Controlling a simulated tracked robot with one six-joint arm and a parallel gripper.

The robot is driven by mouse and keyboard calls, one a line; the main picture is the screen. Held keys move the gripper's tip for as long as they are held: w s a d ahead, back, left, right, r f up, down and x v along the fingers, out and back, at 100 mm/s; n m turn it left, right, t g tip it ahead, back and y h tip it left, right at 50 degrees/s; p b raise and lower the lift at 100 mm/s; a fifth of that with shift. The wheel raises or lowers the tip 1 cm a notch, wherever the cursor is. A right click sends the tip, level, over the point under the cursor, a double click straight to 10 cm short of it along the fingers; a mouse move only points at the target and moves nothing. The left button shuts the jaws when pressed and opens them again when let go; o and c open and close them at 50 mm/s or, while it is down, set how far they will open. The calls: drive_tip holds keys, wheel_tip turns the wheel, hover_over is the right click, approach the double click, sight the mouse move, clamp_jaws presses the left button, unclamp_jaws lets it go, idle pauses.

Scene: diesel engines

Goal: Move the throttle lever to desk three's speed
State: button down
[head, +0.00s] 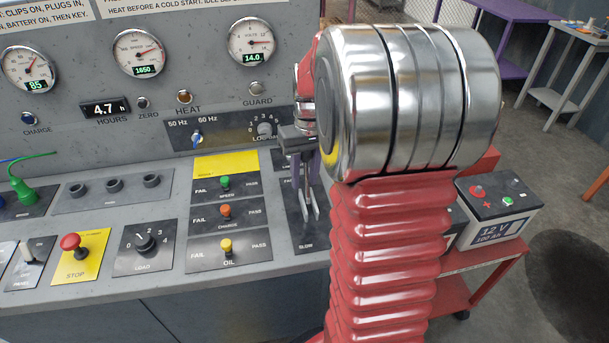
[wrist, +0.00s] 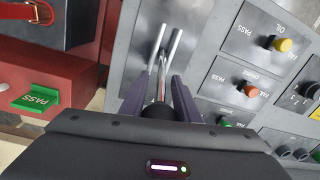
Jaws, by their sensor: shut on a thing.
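The throttle lever (wrist: 161,85) rises from a slotted dark plate (head: 307,236) marked SLOW at its near end. In the wrist view its black knob sits between the purple fingers of my gripper (wrist: 160,102), which is shut on it. In the head view my gripper (head: 304,165) is at the far part of the plate, and my arm hides much of it and any upper label. The speed gauge (head: 140,54) reads 1650 on its green display.
A 12 V battery (head: 496,208) stands on a red cart right of the desk. A green PASS tag (wrist: 37,100) shows in the wrist view.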

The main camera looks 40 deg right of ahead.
drive_tip(key=shift+w+d+f+g, duration=0.1)
drive_tip(key=shift+w+g, duration=0.1)
drive_tip(key=shift+g, duration=0.1)
idle(0.4)
drive_tip(key=c, duration=1.4)
unclamp_jaws()
drive_tip(key=shift+o, duration=0.2)
drive_tip(key=r, duration=0.9)
drive_tip(key=d+r, duration=0.1)
drive_tip(key=r, duration=0.3)
drive_tip(key=shift+w+d+r, duration=0.1)
drive_tip(key=shift+w+r, duration=0.15)
drive_tip(key=shift+r, duration=0.1)
